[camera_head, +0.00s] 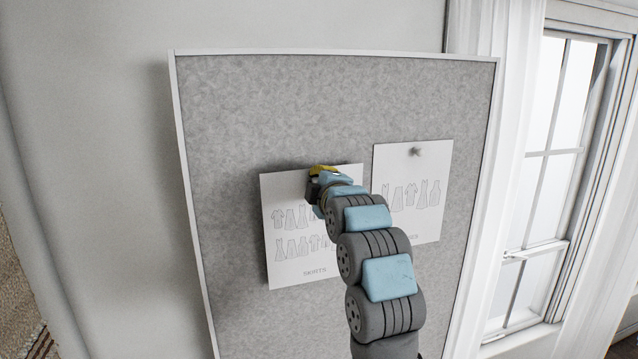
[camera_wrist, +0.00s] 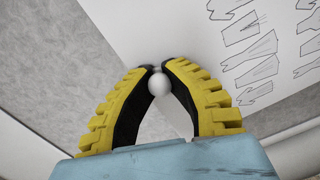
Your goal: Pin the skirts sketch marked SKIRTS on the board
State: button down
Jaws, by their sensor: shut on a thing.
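The white skirts sketch (camera_head: 300,262), marked SKIRTS, is at the grey board (camera_head: 330,100), left of its middle. A thin shadow runs along its left edge, and I cannot tell whether it lies flat. My arm hides its right part. My gripper (camera_head: 322,171) is at the sheet's top edge, near the middle. In the wrist view its yellow and black fingers (camera_wrist: 161,72) are shut on a small round whitish pin head (camera_wrist: 159,84). The pin's point is hidden. The sheet's drawn garments (camera_wrist: 250,55) show at the upper right of that view.
A second sheet (camera_head: 428,170) with drawn garments hangs to the right, held by a grey pin (camera_head: 415,152) at its top; its label is partly hidden by my arm. A curtain and a window (camera_head: 555,140) stand to the right of the board. The board's upper part is bare.

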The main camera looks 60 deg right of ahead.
jog(key=shift+x, duration=1.45)
jog(key=shift+w+d, duration=0.35)
dwell(0.5)
jog(key=c, duration=1.1)
grip_release()
jog(key=shift+s, duration=0.1)
jog(key=v, duration=1.2)
jog(key=shift+a+r, duration=0.1)
